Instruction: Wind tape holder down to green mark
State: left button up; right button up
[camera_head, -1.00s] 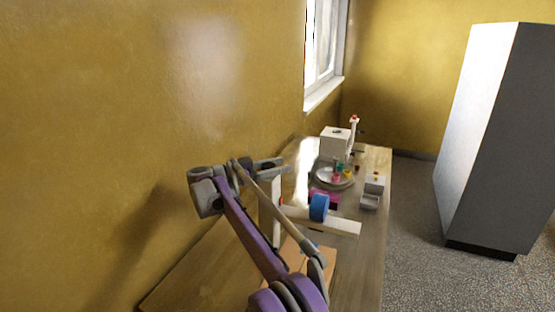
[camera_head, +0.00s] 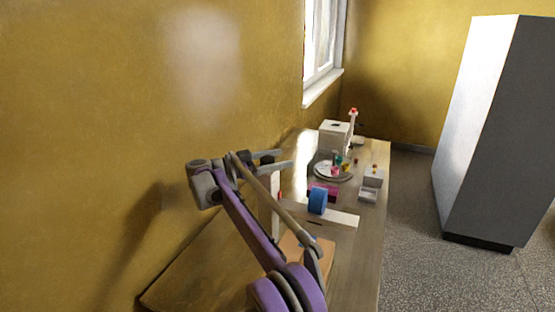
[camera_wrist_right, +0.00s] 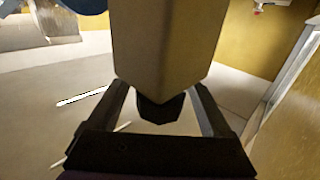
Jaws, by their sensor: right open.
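A blue roll (camera_head: 317,201), likely the tape, stands on a white flat base (camera_head: 344,218) on the table. A white upright post (camera_head: 276,215) rises at the base's left end. My right gripper (camera_head: 284,160) is open at the post's top, its fingers pointing right. In the right wrist view its dark fingers (camera_wrist_right: 160,108) lie on either side of a beige block (camera_wrist_right: 165,45) with a black piece (camera_wrist_right: 160,106) beneath it. I cannot tell whether they touch it. The blue roll also shows at that view's top left (camera_wrist_right: 85,4). I cannot make out a green mark on the holder. My left gripper is out of view.
Behind the roll are a magenta item (camera_head: 327,188), a round plate (camera_head: 320,172) with small coloured pieces, and a white box (camera_head: 334,136). Small grey trays (camera_head: 368,195) stand right. A brown board (camera_head: 318,254) lies in front. The yellow wall (camera_head: 120,110) is close on the left.

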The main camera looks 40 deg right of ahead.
jog(key=shift+a, duration=0.15)
jog(key=v, duration=1)
jog(key=shift+w+a, duration=0.15)
jog(key=shift+a, duration=0.05)
